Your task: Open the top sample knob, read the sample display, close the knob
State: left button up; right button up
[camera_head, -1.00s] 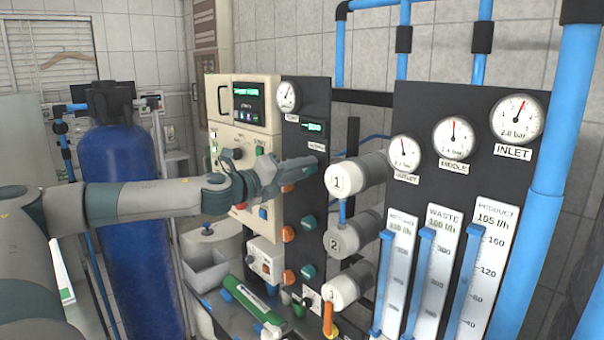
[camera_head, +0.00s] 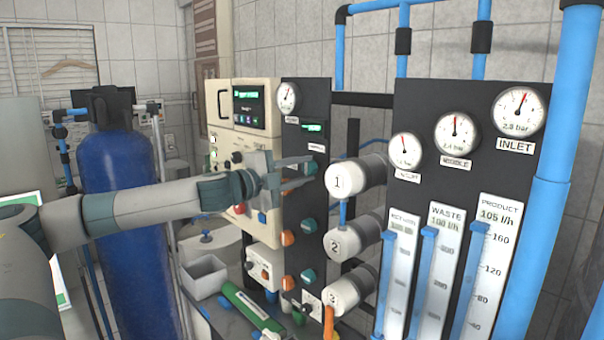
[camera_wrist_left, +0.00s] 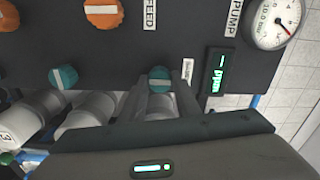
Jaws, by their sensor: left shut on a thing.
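The top sample knob (camera_head: 312,169) is teal and sits on the dark panel below the small sample display. My left gripper (camera_head: 308,172) is at this knob, one finger above it and one below. In the left wrist view the fingertips close on both sides of the teal knob (camera_wrist_left: 159,74), whose stripe is partly hidden. The sample display (camera_head: 313,128) has green digits too small to read; in the left wrist view the display (camera_wrist_left: 215,86) is turned sideways and its digits are unclear. My right gripper is not in view.
Orange and teal knobs, such as an orange knob (camera_head: 288,238), line the panel below. White numbered cylinders (camera_head: 350,179) stick out close to the right of the gripper. A cream control box (camera_head: 228,110) stands to the left, and a blue tank (camera_head: 130,220) stands behind my arm.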

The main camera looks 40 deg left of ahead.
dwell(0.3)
pick_arm(q)
jog(key=o, duration=1)
jog(key=shift+o, duration=0.2)
